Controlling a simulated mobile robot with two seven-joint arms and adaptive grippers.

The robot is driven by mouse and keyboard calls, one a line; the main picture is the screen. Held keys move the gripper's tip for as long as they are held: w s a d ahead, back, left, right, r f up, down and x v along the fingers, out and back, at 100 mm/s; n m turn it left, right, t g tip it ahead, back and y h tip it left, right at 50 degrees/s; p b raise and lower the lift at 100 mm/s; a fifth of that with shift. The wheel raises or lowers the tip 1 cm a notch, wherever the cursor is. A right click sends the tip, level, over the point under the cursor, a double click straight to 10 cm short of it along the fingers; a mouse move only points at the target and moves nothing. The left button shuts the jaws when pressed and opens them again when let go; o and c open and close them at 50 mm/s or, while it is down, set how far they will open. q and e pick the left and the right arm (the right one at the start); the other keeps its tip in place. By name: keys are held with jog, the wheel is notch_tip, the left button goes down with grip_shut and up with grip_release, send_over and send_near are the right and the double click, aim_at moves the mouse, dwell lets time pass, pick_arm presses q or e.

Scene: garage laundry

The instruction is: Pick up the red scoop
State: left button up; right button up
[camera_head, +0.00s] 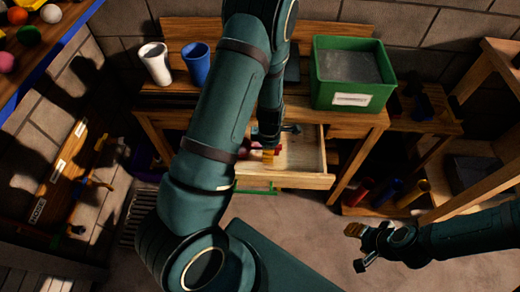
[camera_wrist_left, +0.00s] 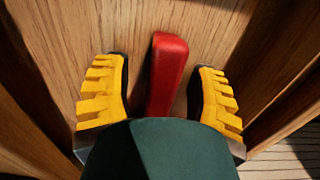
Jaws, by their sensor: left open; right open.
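The red scoop shows in the left wrist view as a long red bar (camera_wrist_left: 167,75) on a wooden surface. It lies between the two yellow fingers of my left gripper (camera_wrist_left: 158,92), with a gap on each side. Its near end is hidden behind my gripper body. In the head view, my left gripper (camera_head: 269,154) reaches down into the open wooden drawer (camera_head: 307,155) and is open. Small red patches show beside it there, partly covered. My right gripper (camera_head: 359,248) is open and empty above the floor at the right, away from the drawer.
The workbench above the drawer carries a green bin (camera_head: 335,88), a white cup (camera_head: 155,62) and a blue cup (camera_head: 197,64). Drawer walls enclose my left gripper closely.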

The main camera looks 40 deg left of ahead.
pick_arm(q)
jog(key=shift+f, duration=0.1)
jog(key=shift+c, duration=0.4)
grip_shut()
notch_tip(320, 180, up, 9)
jog(key=p, duration=0.3)
jog(key=shift+r, duration=0.5)
